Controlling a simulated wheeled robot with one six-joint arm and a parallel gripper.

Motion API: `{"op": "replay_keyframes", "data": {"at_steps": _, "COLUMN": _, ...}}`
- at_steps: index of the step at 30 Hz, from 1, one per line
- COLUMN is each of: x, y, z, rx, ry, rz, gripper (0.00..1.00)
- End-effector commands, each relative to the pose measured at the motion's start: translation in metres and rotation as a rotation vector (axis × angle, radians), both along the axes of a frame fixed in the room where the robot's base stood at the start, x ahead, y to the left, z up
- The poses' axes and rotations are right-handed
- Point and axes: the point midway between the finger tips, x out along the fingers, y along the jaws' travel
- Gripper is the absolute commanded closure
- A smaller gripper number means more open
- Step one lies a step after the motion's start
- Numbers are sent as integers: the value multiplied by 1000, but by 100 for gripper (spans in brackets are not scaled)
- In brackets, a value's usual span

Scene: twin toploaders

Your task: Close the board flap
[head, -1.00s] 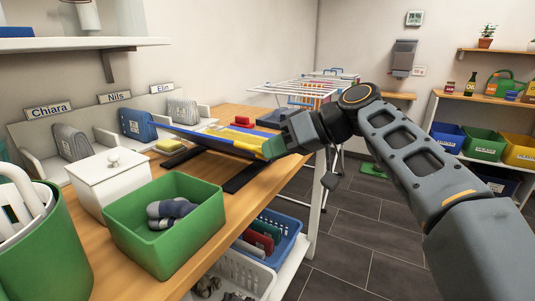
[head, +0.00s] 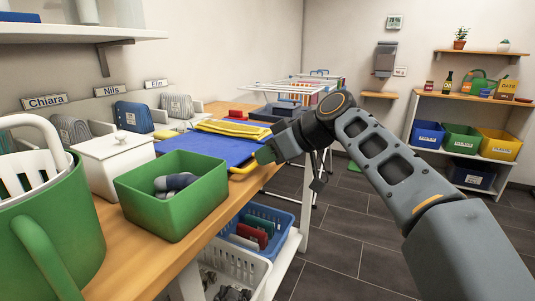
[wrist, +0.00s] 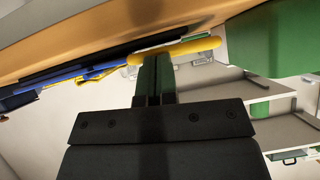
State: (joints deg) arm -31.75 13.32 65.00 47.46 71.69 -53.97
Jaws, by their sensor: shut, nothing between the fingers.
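The blue folding board (head: 205,148) lies on the wooden bench, its near part looking flat or almost flat. A yellow handle (head: 243,171) sticks out at its front right edge. My gripper (head: 262,157) is shut and empty at that handle. In the wrist view my closed fingers (wrist: 155,75) reach the yellow handle (wrist: 180,49), seeming to touch it. The board's dark edge (wrist: 95,58) shows there from the side. A yellow folded cloth (head: 235,128) lies on the board's far part. Whether the flap rests fully down is hard to tell.
A green bin (head: 170,205) with grey socks and a white lidded box (head: 112,160) stand left of the board. A green bucket (head: 50,235) is at the near left. Baskets (head: 265,225) sit under the bench. The floor to the right is clear.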

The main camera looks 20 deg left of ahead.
Motion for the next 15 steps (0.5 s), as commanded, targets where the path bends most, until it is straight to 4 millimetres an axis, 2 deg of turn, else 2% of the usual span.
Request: {"op": "replay_keyframes", "data": {"at_steps": 15, "x": -4, "y": 4, "z": 0, "rx": 0, "ry": 1, "rz": 12, "gripper": 100}}
